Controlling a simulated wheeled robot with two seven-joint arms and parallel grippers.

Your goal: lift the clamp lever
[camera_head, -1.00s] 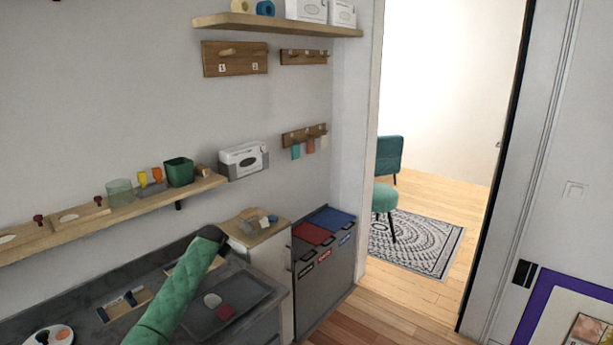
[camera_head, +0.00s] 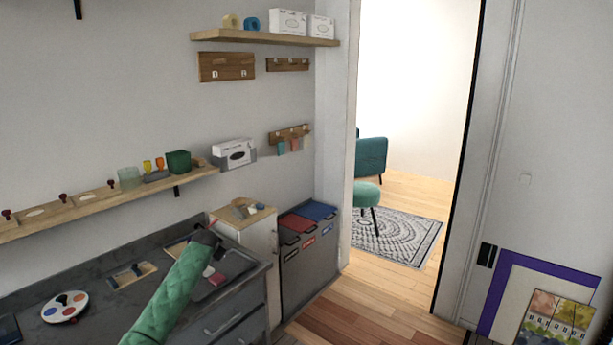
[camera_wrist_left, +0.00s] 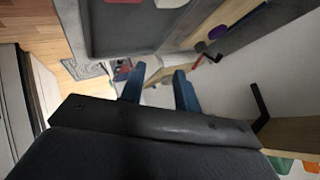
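No clamp lever shows clearly enough to name for certain. A small fixture with grey and pale parts (camera_head: 243,209) sits on a wooden board on the narrow cabinet; its details are too small to tell. In the left wrist view a small red piece (camera_wrist_left: 197,61) lies beyond the fingers, near a light wooden edge. My left gripper (camera_wrist_left: 160,88) has two blue fingers spread apart with nothing held between them. In the head view my green-sleeved left arm reaches over the grey counter, toward the cabinet; its fingers are not clearly visible there. My right gripper is not in view.
The grey counter (camera_head: 100,272) holds a paint palette (camera_head: 64,307) and a dark tray (camera_head: 240,262) partly behind my arm. A wooden wall shelf (camera_head: 110,203) runs above. Lidded bins (camera_head: 310,262) stand right of the narrow cabinet (camera_head: 255,240). Floor is free toward the doorway.

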